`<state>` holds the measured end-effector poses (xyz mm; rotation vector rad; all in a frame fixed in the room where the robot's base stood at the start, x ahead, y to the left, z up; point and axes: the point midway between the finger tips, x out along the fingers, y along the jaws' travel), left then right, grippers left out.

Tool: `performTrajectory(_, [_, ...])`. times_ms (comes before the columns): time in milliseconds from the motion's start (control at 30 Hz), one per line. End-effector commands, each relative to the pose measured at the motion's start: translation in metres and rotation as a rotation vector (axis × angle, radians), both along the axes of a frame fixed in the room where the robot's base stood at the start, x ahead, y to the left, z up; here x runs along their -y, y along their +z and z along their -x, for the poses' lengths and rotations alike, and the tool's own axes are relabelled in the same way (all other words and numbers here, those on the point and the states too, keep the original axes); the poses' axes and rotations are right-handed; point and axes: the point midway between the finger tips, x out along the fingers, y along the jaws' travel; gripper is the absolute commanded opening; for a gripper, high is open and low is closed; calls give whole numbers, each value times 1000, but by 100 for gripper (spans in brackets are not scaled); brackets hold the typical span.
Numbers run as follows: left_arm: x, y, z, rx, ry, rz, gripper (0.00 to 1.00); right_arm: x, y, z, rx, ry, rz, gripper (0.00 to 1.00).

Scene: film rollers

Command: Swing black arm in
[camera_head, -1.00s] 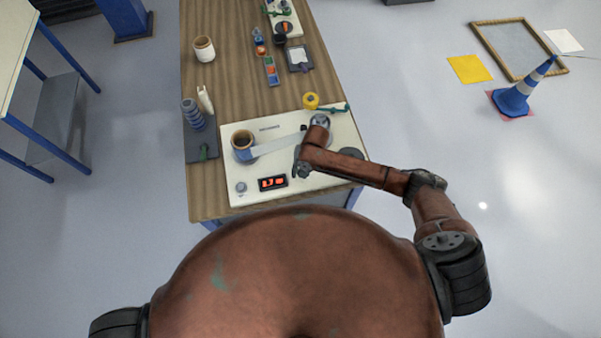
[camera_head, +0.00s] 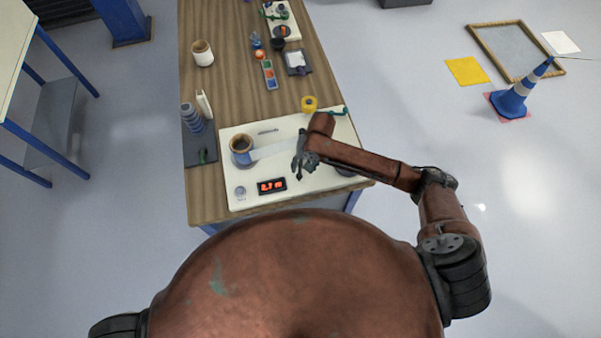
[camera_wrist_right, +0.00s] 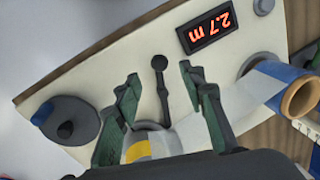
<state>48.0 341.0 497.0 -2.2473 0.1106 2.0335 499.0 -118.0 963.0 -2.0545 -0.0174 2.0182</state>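The black arm (camera_wrist_right: 162,92) is a thin bar with a round knob on the white machine plate (camera_wrist_right: 110,70). In the wrist view it stands between the two green-padded fingers of my right gripper (camera_wrist_right: 160,75), which are open and visibly apart from it. In the head view my right gripper (camera_head: 303,163) is low over the plate's right half and hides the black arm. A pale film strip (camera_head: 275,149) runs from the brown-cored roll (camera_head: 241,147) at the left toward my gripper. My left gripper is not in view.
A red-digit display (camera_wrist_right: 211,32) reads 2.7 m. A black disc with a blue peg (camera_wrist_right: 68,120) is on the plate. A dark stand (camera_head: 199,145) is left of the plate.

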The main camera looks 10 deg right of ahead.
Motion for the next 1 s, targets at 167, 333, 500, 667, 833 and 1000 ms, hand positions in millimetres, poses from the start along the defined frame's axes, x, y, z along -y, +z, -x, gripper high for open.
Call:
performTrajectory(167, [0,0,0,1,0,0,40,5,26,0,1,0,0,38])
performTrajectory(333, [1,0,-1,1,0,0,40,7,35,1,0,0,0,38])
performTrajectory(500, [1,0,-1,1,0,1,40,7,36,1,0,-1,1,38])
performTrajectory(667, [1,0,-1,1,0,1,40,7,36,1,0,0,1,38])
performTrajectory(833, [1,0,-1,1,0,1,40,7,36,1,0,0,0,38])
performTrajectory(1000, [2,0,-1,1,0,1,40,3,32,8,8,21,-17,38])
